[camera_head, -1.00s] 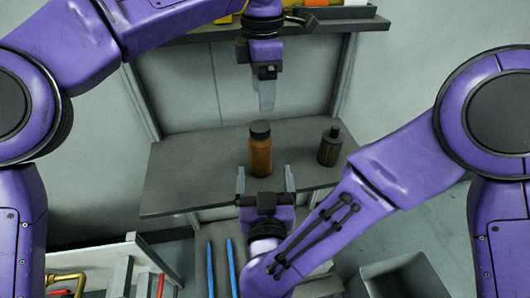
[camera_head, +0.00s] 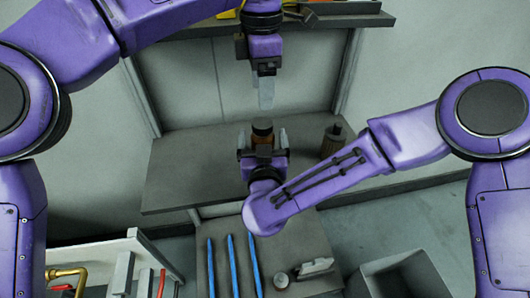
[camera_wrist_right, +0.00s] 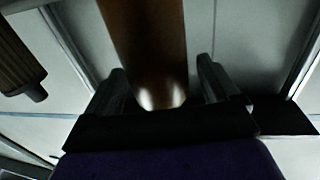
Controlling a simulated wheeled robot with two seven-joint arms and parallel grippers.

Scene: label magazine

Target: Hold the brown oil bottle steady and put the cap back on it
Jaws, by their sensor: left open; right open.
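The brown bottle (camera_head: 263,150) stands upright on the grey shelf, mostly hidden by my right gripper in the head view. Its dark top (camera_head: 262,126) looks like a black cap sitting on it. My right gripper (camera_head: 263,143) is open, with one finger on each side of the bottle. In the right wrist view the brown bottle (camera_wrist_right: 148,50) stands between the two spread fingers, with gaps at both sides. My left gripper (camera_head: 266,100) points down above and behind the bottle, open and empty, apart from the dark top.
A second dark bottle (camera_head: 331,141) stands on the shelf (camera_head: 190,165) to the right. On the lower surface are blue rods (camera_head: 231,265), a small round grey thing (camera_head: 281,281) and a pale object (camera_head: 315,266). A grey bin (camera_head: 405,275) is at lower right.

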